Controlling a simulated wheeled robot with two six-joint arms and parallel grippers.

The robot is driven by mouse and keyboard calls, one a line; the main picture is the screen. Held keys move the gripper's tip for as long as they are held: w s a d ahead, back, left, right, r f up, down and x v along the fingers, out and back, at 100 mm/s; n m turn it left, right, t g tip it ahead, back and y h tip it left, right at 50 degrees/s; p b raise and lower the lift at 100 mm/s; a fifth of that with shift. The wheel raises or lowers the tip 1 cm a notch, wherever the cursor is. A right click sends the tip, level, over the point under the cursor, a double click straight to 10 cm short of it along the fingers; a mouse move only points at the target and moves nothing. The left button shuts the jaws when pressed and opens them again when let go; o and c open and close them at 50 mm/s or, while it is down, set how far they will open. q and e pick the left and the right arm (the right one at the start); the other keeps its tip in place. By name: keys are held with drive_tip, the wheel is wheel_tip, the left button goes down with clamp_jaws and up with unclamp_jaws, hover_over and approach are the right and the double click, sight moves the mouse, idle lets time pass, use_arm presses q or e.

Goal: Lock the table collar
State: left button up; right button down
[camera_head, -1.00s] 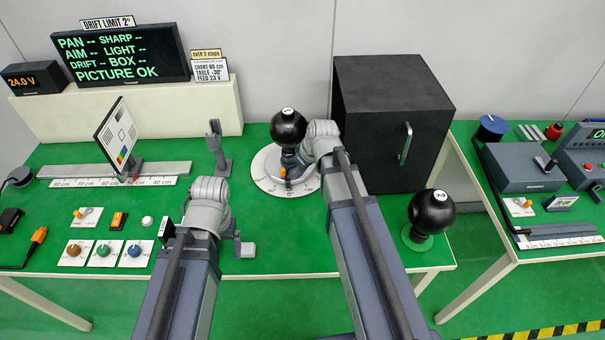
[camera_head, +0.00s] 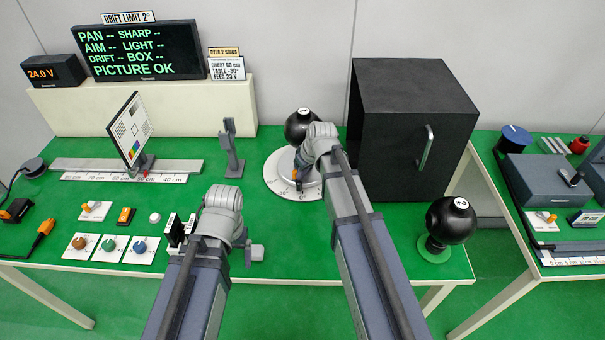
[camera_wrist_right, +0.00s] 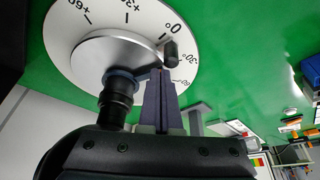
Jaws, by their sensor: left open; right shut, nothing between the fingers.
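The turntable (camera_head: 275,185) is a white disc with degree marks at the back middle of the green table, with black ball 1 (camera_head: 302,124) above it. In the right wrist view the disc (camera_wrist_right: 205,25) shows a small dark knob (camera_wrist_right: 172,50) near the 0 mark. A black stem with a blue ring (camera_wrist_right: 118,95) stands beside the fingers. My right gripper (camera_wrist_right: 160,75) is shut and empty, its tips close to the knob; contact is unclear. In the head view it (camera_head: 298,178) is partly hidden by its wrist. My left gripper (camera_head: 182,231) is open over the front left.
A black box (camera_head: 395,130) stands right of the turntable, with black ball 2 (camera_head: 452,220) before it. A chart (camera_head: 130,130) stands on a rail at left. Coloured knobs (camera_head: 109,249) sit at front left. A display (camera_head: 140,50) reads PICTURE OK.

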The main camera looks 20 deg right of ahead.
drive_tip(key=shift+a, duration=0.1)
drive_tip(key=shift+w+a+m, duration=0.15)
drive_tip(key=shift+a+m, duration=0.1)
drive_tip(key=shift+m, duration=0.15)
drive_tip(key=shift+w+a+m+h, duration=0.1)
drive_tip(key=shift+a+m+h, duration=0.2)
drive_tip(key=shift+w+a+m, duration=0.25)
drive_tip(key=shift+a+m, duration=0.15)
drive_tip(key=shift+m, duration=0.1)
drive_tip(key=w+a+m, duration=0.1)
drive_tip(key=w+a+m+h, duration=0.1)
drive_tip(key=m, duration=0.1)
drive_tip(key=shift+a+h, duration=0.25)
drive_tip(key=shift+h, duration=0.05)
drive_tip(key=shift+w+a+m, duration=0.4)
drive_tip(key=shift+w+a, duration=0.15)
drive_tip(key=shift+w, duration=0.3)
drive_tip(key=shift+s+d, duration=0.1)
drive_tip(key=shift+d, duration=0.05)
drive_tip(key=shift+s+d, duration=0.2)
drive_tip(key=shift+d, duration=0.45)
